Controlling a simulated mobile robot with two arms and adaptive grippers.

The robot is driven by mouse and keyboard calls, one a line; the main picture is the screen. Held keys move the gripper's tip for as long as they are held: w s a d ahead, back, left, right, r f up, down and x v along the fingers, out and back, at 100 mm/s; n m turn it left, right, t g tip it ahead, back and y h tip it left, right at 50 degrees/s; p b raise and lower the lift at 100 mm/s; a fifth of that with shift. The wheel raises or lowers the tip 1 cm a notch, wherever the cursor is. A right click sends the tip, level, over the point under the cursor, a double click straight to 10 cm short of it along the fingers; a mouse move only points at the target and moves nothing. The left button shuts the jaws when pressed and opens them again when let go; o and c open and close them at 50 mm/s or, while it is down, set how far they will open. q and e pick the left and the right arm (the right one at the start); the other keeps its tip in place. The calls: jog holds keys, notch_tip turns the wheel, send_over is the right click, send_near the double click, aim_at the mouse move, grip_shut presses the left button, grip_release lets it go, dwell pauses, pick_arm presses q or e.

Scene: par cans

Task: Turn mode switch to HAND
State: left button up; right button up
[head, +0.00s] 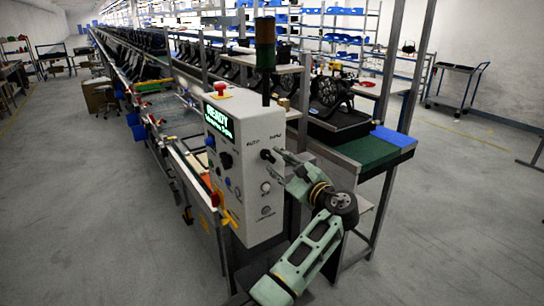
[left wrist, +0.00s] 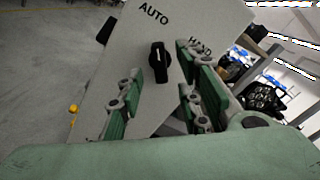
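The mode switch (left wrist: 159,62) is a black knob with a white mark on a light grey panel. AUTO is printed at its upper left and HAND at its right in the left wrist view; the mark points toward AUTO. In the head view the switch (head: 266,155) is on the right-hand face of the control box (head: 262,193). My left gripper (head: 284,160) is at this face, close to the switch. In the left wrist view its green-padded fingers (left wrist: 160,82) are open, one on each side of the knob, with gaps visible. Contact is not evident. My right gripper is out of view.
The box's front has a lit READY display (head: 219,121), a red button (head: 222,90) on top and several knobs. A dark stack light (head: 265,50) rises from it. A conveyor line runs behind; a green-topped bench (head: 375,149) stands at right. Grey floor is open either side.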

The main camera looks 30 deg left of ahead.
aim_at(271, 158)
pick_arm(q)
jog(key=shift+p+x, duration=0.4)
jog(key=shift+x, duration=1.65)
jog(key=shift+c, duration=0.6)
grip_shut()
